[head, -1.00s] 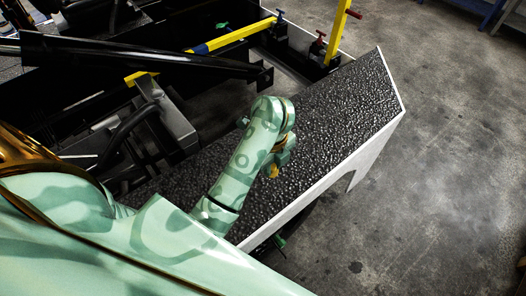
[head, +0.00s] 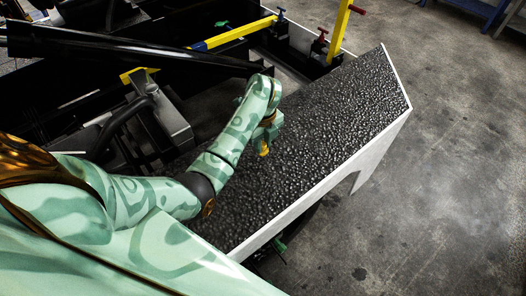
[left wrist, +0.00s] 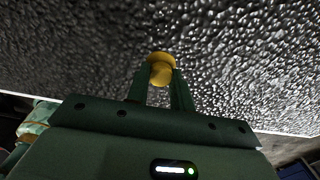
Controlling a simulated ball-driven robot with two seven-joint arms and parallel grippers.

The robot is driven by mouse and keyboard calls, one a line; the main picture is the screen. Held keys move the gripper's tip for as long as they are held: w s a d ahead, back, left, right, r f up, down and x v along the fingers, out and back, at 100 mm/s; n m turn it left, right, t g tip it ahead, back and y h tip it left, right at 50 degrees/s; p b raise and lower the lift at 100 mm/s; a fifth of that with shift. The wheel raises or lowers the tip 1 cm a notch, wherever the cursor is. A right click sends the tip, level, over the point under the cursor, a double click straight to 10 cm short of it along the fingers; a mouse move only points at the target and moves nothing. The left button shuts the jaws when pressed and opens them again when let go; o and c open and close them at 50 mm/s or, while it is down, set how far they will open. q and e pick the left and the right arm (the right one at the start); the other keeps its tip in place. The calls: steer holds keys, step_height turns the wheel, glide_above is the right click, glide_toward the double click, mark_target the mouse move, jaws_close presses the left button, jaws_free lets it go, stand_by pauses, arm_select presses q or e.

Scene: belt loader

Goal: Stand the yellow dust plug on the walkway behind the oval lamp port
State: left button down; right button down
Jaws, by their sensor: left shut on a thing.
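The yellow dust plug (left wrist: 160,68) is between the fingertips of my left gripper (left wrist: 161,80) in the left wrist view, and the fingers are shut on it. In the head view the plug (head: 264,151) shows as a small yellow spot at the tip of my left gripper (head: 266,141). It is over the black textured walkway (head: 330,115); I cannot tell whether it touches the surface. I cannot make out the oval lamp port in either view. My right gripper is not in view.
A white side panel (head: 330,184) edges the walkway, with grey concrete floor beyond. Black machine beams (head: 130,55) and a yellow bar (head: 240,33) lie at the upper left. A yellow post (head: 340,28) and red-handled valve (head: 321,38) stand at the far end. Most of the walkway is clear.

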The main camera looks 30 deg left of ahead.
arm_select(q)
steer(key=shift+w+a+f, duration=0.15)
steer(key=shift+a+f, duration=0.05)
steer(key=shift+f, duration=0.1)
steer(key=f, duration=0.1)
steer(key=f+b, duration=0.1)
steer(key=shift+w+a+f+b, duration=0.1)
steer(key=shift+a+f+b, duration=0.1)
steer(key=shift+f+b, duration=0.15)
steer(key=shift+f, duration=0.5)
steer(key=shift+r, duration=0.1)
steer(key=c, duration=1.2)
jaws_free()
steer(key=shift+w, duration=0.1)
step_height(320, 180, up, 12)
steer(key=p, duration=0.5)
